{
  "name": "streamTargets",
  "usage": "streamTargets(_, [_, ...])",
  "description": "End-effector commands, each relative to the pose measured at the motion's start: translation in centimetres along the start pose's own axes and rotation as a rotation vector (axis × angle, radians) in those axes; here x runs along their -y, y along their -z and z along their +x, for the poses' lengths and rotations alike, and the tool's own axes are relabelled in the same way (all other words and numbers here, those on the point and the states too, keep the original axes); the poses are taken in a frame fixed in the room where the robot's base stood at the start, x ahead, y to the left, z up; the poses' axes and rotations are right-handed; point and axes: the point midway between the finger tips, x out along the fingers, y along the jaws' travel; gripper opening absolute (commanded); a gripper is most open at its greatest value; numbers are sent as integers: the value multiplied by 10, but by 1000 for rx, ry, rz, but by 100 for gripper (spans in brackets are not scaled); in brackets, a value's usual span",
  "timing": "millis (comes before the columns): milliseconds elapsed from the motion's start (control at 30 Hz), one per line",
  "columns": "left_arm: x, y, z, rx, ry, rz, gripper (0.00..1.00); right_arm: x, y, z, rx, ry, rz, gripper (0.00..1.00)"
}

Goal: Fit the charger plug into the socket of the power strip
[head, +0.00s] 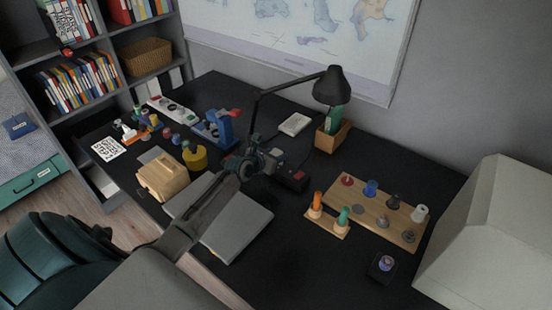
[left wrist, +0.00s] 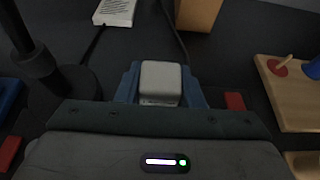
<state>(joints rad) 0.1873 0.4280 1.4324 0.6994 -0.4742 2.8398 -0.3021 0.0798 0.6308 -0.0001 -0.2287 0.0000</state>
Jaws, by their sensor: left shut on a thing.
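My left gripper (head: 268,160) reaches in over the middle of the desk. In the left wrist view its blue fingers are shut on the charger plug (left wrist: 160,83), a pale grey block with rounded edges. The plug's far side and prongs are hidden, and it is too small to make out in the head view. A long white strip with round dark spots and a red end (head: 172,108) lies at the back left of the desk. It looks like the power strip, well apart from my gripper. My right gripper is not in view.
A black desk lamp (head: 332,88) arches behind my gripper. A small white box (head: 295,124) lies behind it, with dark cables nearby. A wooden peg board (head: 372,211) stands to the right. A blue stand (head: 222,128) and a grey laptop-like slab (head: 240,226) are left and in front.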

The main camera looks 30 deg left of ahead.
Motion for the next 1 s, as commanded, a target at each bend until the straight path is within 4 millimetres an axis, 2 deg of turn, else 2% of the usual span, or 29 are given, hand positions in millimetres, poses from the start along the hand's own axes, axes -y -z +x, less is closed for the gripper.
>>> streamTargets(100, [0, 9, 4, 2, -1, -1, 8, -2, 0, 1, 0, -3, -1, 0])
streamTargets(467, [0, 12, 5, 2, -1, 0, 8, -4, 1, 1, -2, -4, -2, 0])
streamTargets(500, [0, 12, 5, 1, -1, 1, 40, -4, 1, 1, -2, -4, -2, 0])
streamTargets(600, [0, 12, 5, 1, -1, 1, 56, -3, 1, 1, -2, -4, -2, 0])
streamTargets(933, [0, 9, 4, 3, -1, 1, 56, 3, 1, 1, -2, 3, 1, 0])
streamTargets(1000, [0, 10, -3, 0, -1, 2, 56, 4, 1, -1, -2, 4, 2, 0])
